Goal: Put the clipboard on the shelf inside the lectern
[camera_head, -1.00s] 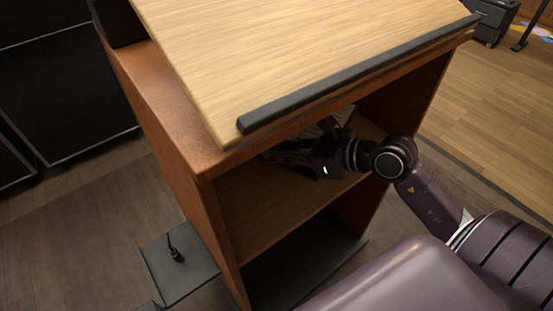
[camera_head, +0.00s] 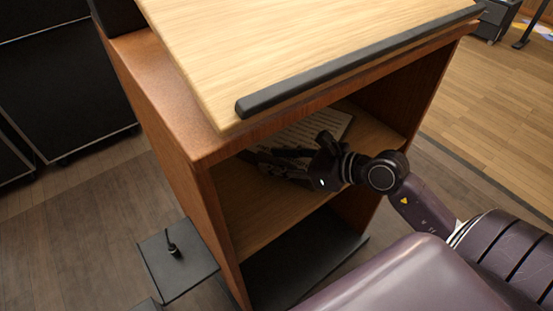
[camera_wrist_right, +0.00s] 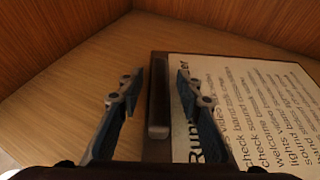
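The clipboard (camera_head: 318,130), with a white printed sheet, lies flat on the wooden shelf (camera_head: 262,208) inside the brown lectern (camera_head: 150,105). In the right wrist view the clipboard (camera_wrist_right: 240,110) lies at the right, with its dark clip (camera_wrist_right: 159,95) along its near-left edge. My right gripper (camera_head: 272,160) is inside the lectern opening, in front of the clipboard. In the right wrist view its two fingers (camera_wrist_right: 156,85) stand apart, one on each side of the clip, with nothing visibly gripped. My left gripper is out of view.
The slanted lectern top with a black ledge (camera_head: 360,62) overhangs the opening. The lectern's wooden walls (camera_wrist_right: 60,40) enclose the shelf at the back and left. A dark base plate (camera_head: 300,262) lies below, and a black floor plate (camera_head: 180,265) is at the left.

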